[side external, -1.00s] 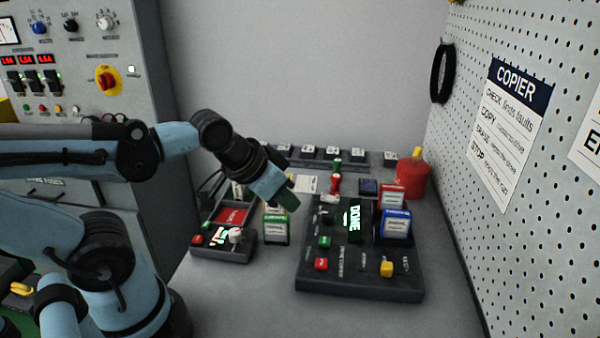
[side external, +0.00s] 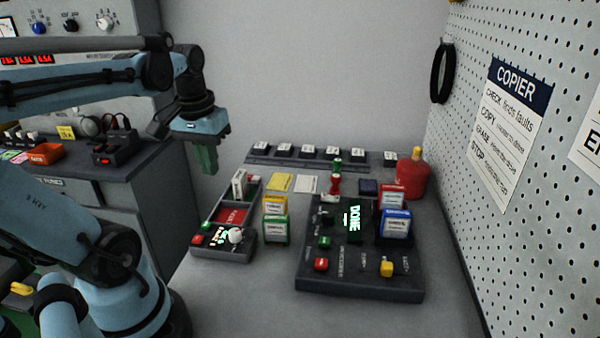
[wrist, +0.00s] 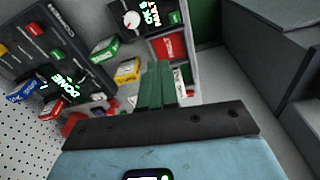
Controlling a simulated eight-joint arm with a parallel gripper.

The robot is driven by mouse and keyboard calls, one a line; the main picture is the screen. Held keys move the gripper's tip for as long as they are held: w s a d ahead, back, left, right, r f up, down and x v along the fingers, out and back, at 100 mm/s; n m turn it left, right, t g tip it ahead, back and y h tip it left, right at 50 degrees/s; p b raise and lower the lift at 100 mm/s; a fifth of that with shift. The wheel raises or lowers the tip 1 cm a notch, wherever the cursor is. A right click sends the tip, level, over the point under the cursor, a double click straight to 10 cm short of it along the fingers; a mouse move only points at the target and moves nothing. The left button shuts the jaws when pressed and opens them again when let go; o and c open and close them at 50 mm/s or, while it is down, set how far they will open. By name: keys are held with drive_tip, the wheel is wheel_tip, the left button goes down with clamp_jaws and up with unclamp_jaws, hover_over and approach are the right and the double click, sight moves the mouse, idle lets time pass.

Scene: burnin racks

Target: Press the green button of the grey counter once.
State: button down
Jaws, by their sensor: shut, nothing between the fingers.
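I cannot clearly pick out a grey counter. A dark grey copier unit (side external: 345,287) with a lit DONE display (side external: 354,219) has a green button (side external: 324,242) above a red one (side external: 321,264). A smaller dark unit (side external: 236,251) to its left has a white knob (side external: 236,235), a lit display and red and green buttons. In the wrist view, the copier unit's DONE display (wrist: 62,85) is at left and the small unit's knob (wrist: 131,20) at top. My gripper (side external: 209,168) is shut and empty, pointing down, above and left of the small unit and touching nothing.
Yellow and green boxes (side external: 275,228) stand between the units. A red canister (side external: 411,178) is behind, beside the pegboard wall (side external: 520,230). A side bench at left carries a dark device with a red display (side external: 106,160).

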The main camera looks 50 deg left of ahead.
sight(206, 223)
drive_tip(key=shift+s+a+r+n+g+h, duration=0.15)
drive_tip(key=shift+s+a+r+n+g, duration=0.2)
drive_tip(key=shift+s+a, duration=0.25)
drive_tip(key=shift+s+a+r+n+g+h, duration=0.2)
drive_tip(key=shift+s+a+n, duration=0.25)
drive_tip(key=shift+s, duration=0.25)
drive_tip(key=shift+f, duration=7)
drive_tip(key=shift+f, duration=1)
drive_tip(key=shift+w+r, duration=0.1)
wheel_tip(206, 223, up, 14)
drive_tip(key=shift+r, duration=0.15)
